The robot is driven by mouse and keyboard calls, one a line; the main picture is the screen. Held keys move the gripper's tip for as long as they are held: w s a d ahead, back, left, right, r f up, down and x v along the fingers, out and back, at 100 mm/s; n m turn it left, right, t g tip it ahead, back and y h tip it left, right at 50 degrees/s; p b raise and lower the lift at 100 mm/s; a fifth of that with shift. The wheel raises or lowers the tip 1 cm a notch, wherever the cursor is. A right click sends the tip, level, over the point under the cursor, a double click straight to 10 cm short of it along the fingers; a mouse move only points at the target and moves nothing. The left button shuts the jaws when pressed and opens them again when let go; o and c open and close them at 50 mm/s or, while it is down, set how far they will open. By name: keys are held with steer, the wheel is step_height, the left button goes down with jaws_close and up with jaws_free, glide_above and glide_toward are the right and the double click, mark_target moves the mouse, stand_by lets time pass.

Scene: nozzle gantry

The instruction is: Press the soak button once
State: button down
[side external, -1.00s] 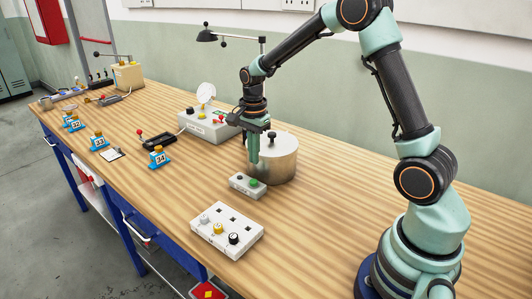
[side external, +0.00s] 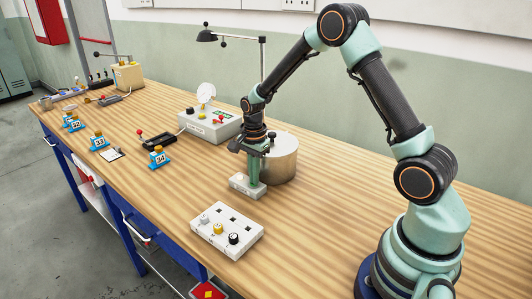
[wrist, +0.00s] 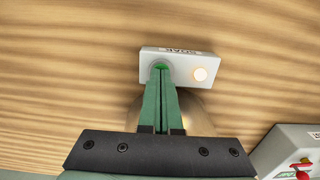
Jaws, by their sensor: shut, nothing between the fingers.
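The soak box is a small white box (side external: 238,184) on the bench, in front of the metal pot. In the wrist view the box (wrist: 180,55) carries a SOAK label and a round lamp (wrist: 199,74) that glows pale warm white. The green button (wrist: 162,66) is mostly hidden under my fingertips; only a green sliver shows. My gripper (side external: 253,183) points straight down, shut and empty, with its tips at the button. The tips look to be on or very close to it; how far the button is pushed in is hidden.
The metal pot (side external: 281,160) stands close behind my gripper. A white panel (side external: 227,230) with knobs and slots lies in front. A white instrument box (side external: 210,126) stands behind to the left. Bench right of the panel is clear.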

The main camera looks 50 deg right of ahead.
steer(key=shift+s+f, duration=0.15)
steer(key=shift+f, duration=0.6)
step_height(320, 180, up, 16)
steer(key=shift+w+f, duration=0.2)
steer(key=shift+w, duration=0.2)
steer(key=s+a+r+n+t, duration=0.2)
steer(key=s+a+r+n, duration=0.1)
steer(key=s+n, duration=0.5)
steer(key=s+a+r+n+t, duration=0.3)
steer(key=s+a+r+n, duration=0.1)
steer(key=s+n, duration=0.4)
steer(key=shift+s+a+r+n, duration=0.15)
steer(key=shift+a+n, duration=0.35)
steer(key=shift+n, duration=0.5)
